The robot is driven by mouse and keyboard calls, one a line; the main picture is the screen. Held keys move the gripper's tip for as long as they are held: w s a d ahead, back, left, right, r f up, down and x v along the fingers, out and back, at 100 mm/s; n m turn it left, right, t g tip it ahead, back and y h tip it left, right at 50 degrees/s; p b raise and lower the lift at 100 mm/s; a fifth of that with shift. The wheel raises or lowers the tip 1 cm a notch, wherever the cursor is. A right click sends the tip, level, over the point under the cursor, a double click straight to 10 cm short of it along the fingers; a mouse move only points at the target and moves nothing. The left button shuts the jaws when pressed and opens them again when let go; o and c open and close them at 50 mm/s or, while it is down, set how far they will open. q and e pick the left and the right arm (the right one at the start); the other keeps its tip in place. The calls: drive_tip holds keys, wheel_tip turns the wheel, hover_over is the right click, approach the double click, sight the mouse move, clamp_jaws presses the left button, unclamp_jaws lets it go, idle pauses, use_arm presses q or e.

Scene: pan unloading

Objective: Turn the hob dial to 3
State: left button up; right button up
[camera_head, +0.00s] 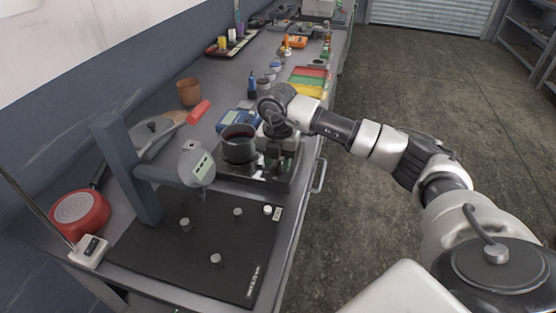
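The hob (235,175) is a low dark unit at the worktop's front edge. A dark pot (238,150) stands on its left part. My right gripper (277,158) reaches down over the hob's right part, just right of the pot. Its fingers are small and partly lost among dark parts, so I cannot tell whether they are open or touch anything. The hob dial and its setting cannot be made out. My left gripper is out of view.
A grey stand with a round gauge (197,165) rises from a black mat (170,255) holding several small pegs. A red pan (78,213) lies at left. A brown pot (189,92), blue device (236,120) and coloured trays (308,82) are farther back. The floor at right is clear.

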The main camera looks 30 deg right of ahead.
sight(278, 163)
wheel_tip(278, 163, up, 11)
drive_tip(key=b, duration=0.1)
idle(0.4)
